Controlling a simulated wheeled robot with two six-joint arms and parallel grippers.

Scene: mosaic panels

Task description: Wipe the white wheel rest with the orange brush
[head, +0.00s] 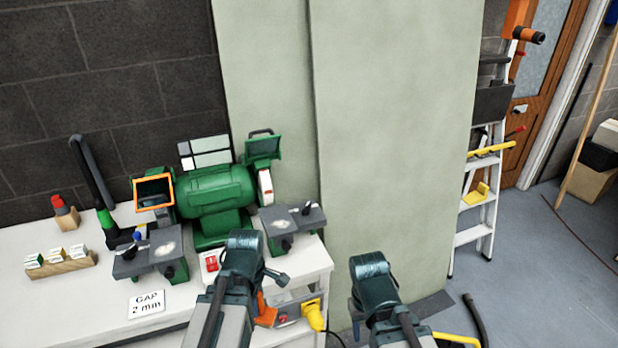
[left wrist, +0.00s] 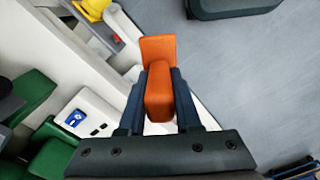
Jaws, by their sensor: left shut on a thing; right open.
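The white wheel (head: 265,186) is at the right end of the green bench grinder. Its grey rest (head: 292,218) juts out in front of it, with a pale dusty patch on top. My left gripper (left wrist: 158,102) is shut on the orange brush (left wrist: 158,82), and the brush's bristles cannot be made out. In the head view the brush (head: 265,311) shows partly behind my left arm, in front of the bench's right end and below the rest, apart from it. My right gripper (head: 357,308) is mostly hidden by its own arm, right of the bench; it is open.
The grinder (head: 215,192) stands on a white bench (head: 70,310). A second dusty rest (head: 150,257) is at its left wheel. A card (head: 146,304), wooden block (head: 60,262) and red switch (head: 211,262) are nearby. A yellow plug (head: 314,315) is by the bench's right end.

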